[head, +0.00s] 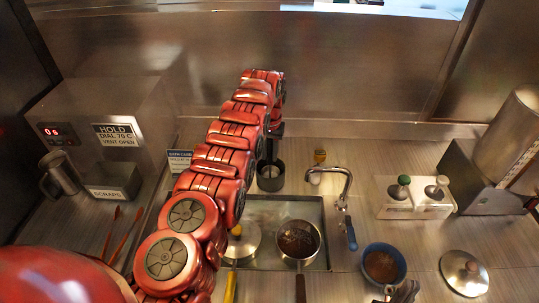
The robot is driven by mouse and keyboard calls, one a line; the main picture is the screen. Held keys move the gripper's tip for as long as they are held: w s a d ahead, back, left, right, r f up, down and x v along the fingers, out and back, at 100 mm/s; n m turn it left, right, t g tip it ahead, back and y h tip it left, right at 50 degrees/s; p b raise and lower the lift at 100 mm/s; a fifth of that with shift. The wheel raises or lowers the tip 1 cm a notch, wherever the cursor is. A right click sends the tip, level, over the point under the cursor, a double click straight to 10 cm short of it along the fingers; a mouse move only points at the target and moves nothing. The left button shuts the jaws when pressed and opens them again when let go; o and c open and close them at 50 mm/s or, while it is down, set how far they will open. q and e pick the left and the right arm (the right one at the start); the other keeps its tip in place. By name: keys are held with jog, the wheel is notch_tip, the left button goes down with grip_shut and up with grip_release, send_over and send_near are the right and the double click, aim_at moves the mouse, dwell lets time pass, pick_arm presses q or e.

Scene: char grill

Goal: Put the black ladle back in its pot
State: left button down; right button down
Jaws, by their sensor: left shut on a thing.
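My left arm reaches over the counter, and its left gripper (268,150) points down above a dark round pot (271,184) behind the sink. The gripper is mostly hidden by my arm and is shut on what appears to be the black ladle. A dark upright piece runs down from it to the pot's mouth. I cannot tell how far it is inside or whether it touches the pot. My right gripper (403,292) shows only in small part at the bottom edge, by a blue bowl; its jaws are unclear.
A steel sink (314,262) holds a saucepan (299,240) and a round lid. A faucet (340,185) stands right of the dark pot. The blue bowl (384,264) of brown stuff, a domed lid (464,272) and a two-pump holder (414,198) stand at right. A scraps bin (112,183) is left.

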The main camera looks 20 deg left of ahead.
pick_arm(q)
jog(key=shift+f, duration=0.15)
jog(key=c, duration=0.7)
grip_release()
